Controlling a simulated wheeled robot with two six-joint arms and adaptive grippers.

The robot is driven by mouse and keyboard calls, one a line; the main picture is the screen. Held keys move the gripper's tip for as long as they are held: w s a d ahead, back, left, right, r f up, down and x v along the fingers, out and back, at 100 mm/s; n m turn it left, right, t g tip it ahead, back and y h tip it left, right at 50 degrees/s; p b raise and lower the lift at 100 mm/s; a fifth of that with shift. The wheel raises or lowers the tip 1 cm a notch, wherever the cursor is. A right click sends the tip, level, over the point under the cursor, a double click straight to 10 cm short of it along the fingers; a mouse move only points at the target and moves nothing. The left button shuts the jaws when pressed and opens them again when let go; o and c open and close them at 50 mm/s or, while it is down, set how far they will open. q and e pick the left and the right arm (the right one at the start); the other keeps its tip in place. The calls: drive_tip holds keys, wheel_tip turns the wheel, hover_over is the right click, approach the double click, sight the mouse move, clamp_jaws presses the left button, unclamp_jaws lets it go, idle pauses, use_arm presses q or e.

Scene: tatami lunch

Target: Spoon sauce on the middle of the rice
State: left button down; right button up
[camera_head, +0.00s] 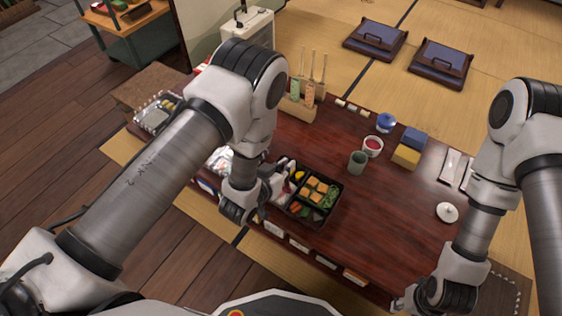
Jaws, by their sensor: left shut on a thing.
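A black bento box (318,222) lies on the dark wooden table with orange-yellow squares, green pieces and red vegetables in its compartments. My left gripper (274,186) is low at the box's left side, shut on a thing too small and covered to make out. My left wrist hides part of the left compartments, and I cannot clearly make out the rice. A small white bowl with red contents (372,147), possibly the sauce, stands to the upper right. My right gripper (402,304) is at the lower right, away from the box; its fingers are unclear.
A wooden holder (297,108) with several upright utensils stands behind the box. A green cup (357,162), a blue-and-white bowl (386,122), yellow and blue boxes (406,157) and a white lid (447,212) stand to the right. A metal tray (155,113) is far left.

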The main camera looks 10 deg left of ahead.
use_arm(q)
drive_tip(key=shift+d, duration=0.15)
wheel_tip(320, 180, up, 7)
drive_tip(key=p, duration=0.7)
drive_tip(key=shift+s, duration=0.1)
drive_tip(key=shift+f, duration=0.1)
